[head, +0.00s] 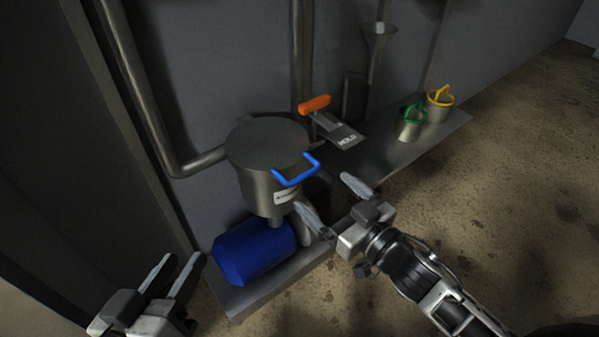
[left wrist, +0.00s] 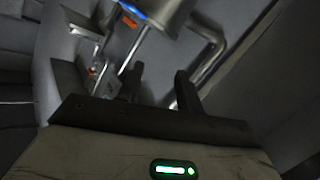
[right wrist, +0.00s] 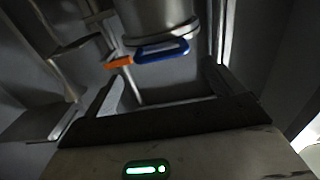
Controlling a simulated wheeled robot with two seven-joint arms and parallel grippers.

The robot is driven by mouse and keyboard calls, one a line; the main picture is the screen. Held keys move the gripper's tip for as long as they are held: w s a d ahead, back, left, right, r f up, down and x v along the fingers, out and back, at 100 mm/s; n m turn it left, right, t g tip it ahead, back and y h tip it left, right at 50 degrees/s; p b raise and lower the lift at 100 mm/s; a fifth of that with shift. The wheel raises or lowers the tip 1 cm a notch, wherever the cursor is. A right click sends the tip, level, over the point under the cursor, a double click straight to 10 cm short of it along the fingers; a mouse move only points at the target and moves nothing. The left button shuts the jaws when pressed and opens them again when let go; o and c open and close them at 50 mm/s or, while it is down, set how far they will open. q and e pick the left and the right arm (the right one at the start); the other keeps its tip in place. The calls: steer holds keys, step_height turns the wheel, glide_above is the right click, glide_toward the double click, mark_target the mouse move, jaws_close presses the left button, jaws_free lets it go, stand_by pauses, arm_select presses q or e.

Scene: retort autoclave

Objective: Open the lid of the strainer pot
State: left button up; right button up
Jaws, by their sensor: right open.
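The strainer pot (head: 262,185) is a grey metal cylinder with a flat round lid (head: 266,140) that lies closed on top. A blue handle (head: 296,171) sticks out from the lid's front right edge; it also shows in the right wrist view (right wrist: 163,50). My right gripper (head: 327,203) is open and empty, just below and right of the blue handle and apart from it. My left gripper (head: 174,272) is low at the left, its fingers apart, with nothing between them, away from the pot. The left wrist view shows the pot's blue handle (left wrist: 131,8) at the top.
An orange handle (head: 314,104) and a plate marked HOLD (head: 339,134) stand behind the pot. Green-handled (head: 411,121) and yellow-handled (head: 439,101) cups stand on the shelf at right. A blue motor (head: 253,252) sits below the pot. A pipe (head: 150,115) runs at left.

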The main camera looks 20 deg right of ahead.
mark_target(307, 177)
steer(key=b+x, duration=0.1)
steer(key=x, duration=0.7)
steer(key=shift+w+a, duration=0.2)
steer(key=shift+w, duration=0.3)
arm_select(q)
steer(key=shift+d+r+n+h, duration=0.2)
steer(key=shift+r+n+h, duration=0.1)
steer(key=shift+h, duration=0.1)
